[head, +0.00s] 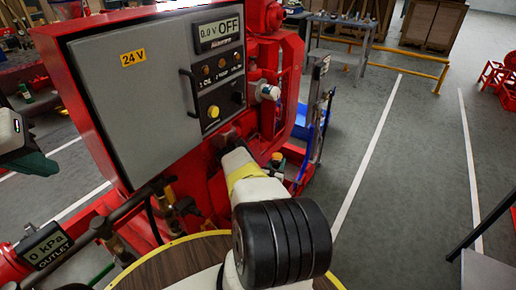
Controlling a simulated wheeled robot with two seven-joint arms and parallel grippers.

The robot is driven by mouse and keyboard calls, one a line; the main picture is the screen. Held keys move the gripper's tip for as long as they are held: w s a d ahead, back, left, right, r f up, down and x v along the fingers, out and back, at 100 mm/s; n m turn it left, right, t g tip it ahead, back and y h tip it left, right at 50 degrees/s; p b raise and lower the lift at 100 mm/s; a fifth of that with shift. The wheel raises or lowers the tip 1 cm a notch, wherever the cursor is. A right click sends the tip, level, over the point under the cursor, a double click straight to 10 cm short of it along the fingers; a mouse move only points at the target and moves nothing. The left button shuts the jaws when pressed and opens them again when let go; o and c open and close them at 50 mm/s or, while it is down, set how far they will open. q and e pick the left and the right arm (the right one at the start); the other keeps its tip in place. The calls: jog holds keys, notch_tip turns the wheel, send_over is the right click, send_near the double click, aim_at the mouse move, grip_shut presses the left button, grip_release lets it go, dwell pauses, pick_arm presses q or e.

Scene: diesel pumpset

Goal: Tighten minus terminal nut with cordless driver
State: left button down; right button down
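A white, dark and teal body (22,148) hangs at the left edge, cut off by the frame, over the floor. It looks like the cordless driver, but I cannot make out fingers on it. Another white arm of mine, with a black ribbed joint, reaches from the bottom middle to the red pumpset (98,120). Its dark end (231,140) is low beside the grey control panel (150,95), and its fingertips do not show clearly. I cannot tell which arm it is. I cannot pick out the minus terminal or its nut.
The panel carries a display reading OFF (218,34) and a yellow button (213,112). An outlet gauge (45,246) stands at lower left. A round wooden top (165,268) with yellow rim lies below. Open grey floor (415,150) is on the right; a yellow rail (400,58) stands behind.

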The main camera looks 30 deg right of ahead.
aim_at(279, 155)
jog(key=shift+f, duration=0.6)
dwell(1.7)
jog(key=shift+r, duration=0.1)
jog(key=shift+w+r, duration=0.1)
jog(key=shift+r, duration=2.5)
